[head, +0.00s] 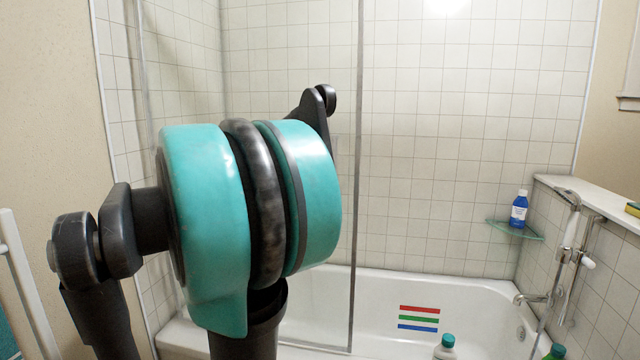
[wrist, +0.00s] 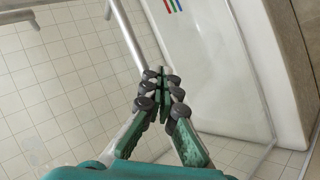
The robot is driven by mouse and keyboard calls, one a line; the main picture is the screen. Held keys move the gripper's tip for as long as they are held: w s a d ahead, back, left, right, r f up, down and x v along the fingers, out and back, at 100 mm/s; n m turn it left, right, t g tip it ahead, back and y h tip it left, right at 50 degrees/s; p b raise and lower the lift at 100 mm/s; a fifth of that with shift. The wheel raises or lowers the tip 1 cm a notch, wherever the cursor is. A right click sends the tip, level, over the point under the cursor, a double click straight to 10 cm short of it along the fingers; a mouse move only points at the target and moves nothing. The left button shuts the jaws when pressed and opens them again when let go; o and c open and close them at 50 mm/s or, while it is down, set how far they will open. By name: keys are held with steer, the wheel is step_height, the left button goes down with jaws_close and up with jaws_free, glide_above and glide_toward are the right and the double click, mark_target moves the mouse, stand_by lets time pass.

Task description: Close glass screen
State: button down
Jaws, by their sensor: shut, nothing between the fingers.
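The glass screen (head: 347,200) stands upright at the left part of the bathtub in the head view. Its clear pane has a thin grey metal edge running from the top of the picture down to the tub rim. My teal and black arm covers much of the pane. My gripper (wrist: 161,73) shows in the wrist view, its green and grey fingers together and empty. A pale metal bar (wrist: 128,38), which looks like a screen edge, runs down close to the fingertips; I cannot tell whether they touch. My gripper is hidden in the head view.
The white bathtub (head: 480,295) has red, green and blue stripes inside. Green-capped bottles (head: 446,346) stand at the front. A blue bottle (head: 519,208) is on a corner glass shelf (head: 513,230). A shower fitting (head: 568,240) is at right. A white rail (head: 25,285) stands at far left.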

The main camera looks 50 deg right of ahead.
steer(key=s+d+r+m+g+h, duration=0.15)
steer(key=d+r, duration=0.25)
steer(key=r, duration=0.4)
steer(key=w+d+r+g+h, duration=0.1)
steer(key=d+r+h, duration=0.1)
steer(key=d+r, duration=0.35)
steer(key=s+d+f, duration=0.2)
steer(key=s+d, duration=0.3)
steer(key=d, duration=0.5)
steer(key=shift+s, duration=0.3)
steer(key=shift+d+m, duration=0.1)
steer(key=shift+m, duration=0.15)
